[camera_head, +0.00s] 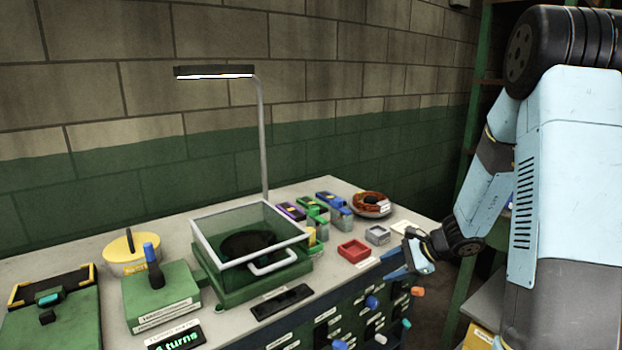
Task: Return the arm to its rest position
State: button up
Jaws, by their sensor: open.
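My light blue arm (470,213) hangs down along the right side of the view, bent at the elbow. My gripper (387,265) is at its end, near the right front edge of the workbench (225,335). Its two blue fingers point left and are spread apart, with nothing seen between them. The gripper appears close to a red tray (353,251) and a small grey tray (377,235). Whether it is above the bench top or in front of it, I cannot tell.
A clear-walled box with a white frame (205,246) stands mid-bench under a lamp (262,130). Coloured blocks (316,217) and a round reddish-brown dish (371,203) are behind the trays. Coloured knobs (371,302) stick out of the bench front. A green-posted shelf (470,150) stands right.

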jog(key=s+d+r+n+t+h, duration=0.1)
jog(key=s+r+n+h, duration=0.8)
jog(key=s+r, duration=1.6)
jog(key=s+n, duration=0.2)
jog(key=n, duration=0.4)
jog(key=shift+d+r+n+t, duration=0.3)
jog(key=shift+n+t, duration=0.1)
jog(key=shift+c, duration=1)
